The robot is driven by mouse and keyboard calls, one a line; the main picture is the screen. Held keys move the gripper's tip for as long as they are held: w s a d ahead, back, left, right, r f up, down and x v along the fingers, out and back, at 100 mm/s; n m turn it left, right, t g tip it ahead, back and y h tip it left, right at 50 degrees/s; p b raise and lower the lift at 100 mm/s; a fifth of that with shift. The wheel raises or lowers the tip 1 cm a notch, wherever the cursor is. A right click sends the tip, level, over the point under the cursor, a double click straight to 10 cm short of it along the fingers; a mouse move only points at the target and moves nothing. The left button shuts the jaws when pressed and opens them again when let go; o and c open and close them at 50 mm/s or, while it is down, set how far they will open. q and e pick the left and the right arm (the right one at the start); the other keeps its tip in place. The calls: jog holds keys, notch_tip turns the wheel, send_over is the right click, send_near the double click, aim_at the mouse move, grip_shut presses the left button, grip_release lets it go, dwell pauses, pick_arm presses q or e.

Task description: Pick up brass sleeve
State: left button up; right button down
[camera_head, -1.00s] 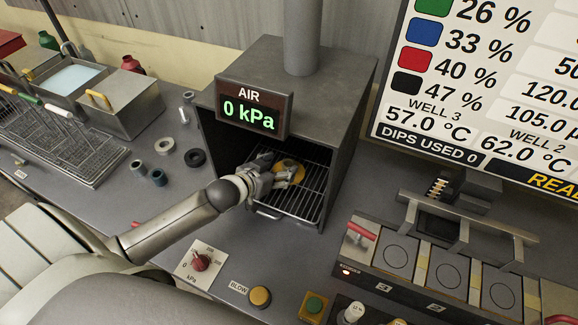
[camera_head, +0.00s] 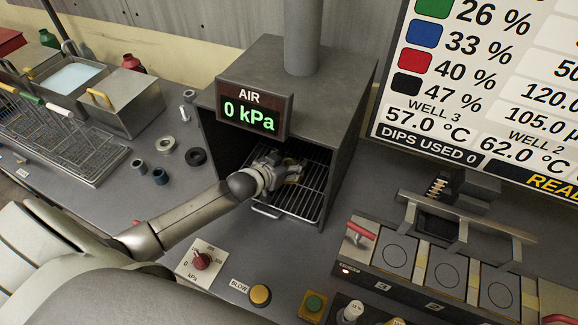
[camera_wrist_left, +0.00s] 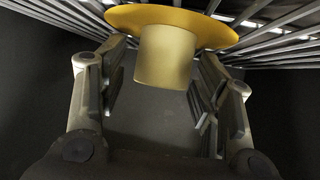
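The brass sleeve (camera_wrist_left: 165,55) has a wide flange and a narrower barrel. It is at the rack inside the grey air box; the wrist view shows the barrel between the fingers of my left gripper (camera_wrist_left: 160,88), with the flange beyond the fingertips. The fingers look open around the barrel, with a visible gap on the left side; contact on the right cannot be told. In the head view my left gripper (camera_head: 285,168) reaches into the box and mostly hides the sleeve (camera_head: 293,175). My right gripper is not in view.
The air box (camera_head: 345,130) walls and roof enclose the gripper; its wire rack (camera_head: 310,195) lies below. A pressure dial (camera_head: 201,260) and a yellow blow button (camera_head: 260,296) stand in front. Several rings, including a black one (camera_head: 196,156), lie left of the box.

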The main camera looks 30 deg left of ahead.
pick_arm(q)
grip_shut()
jog(key=shift+r, duration=0.1)
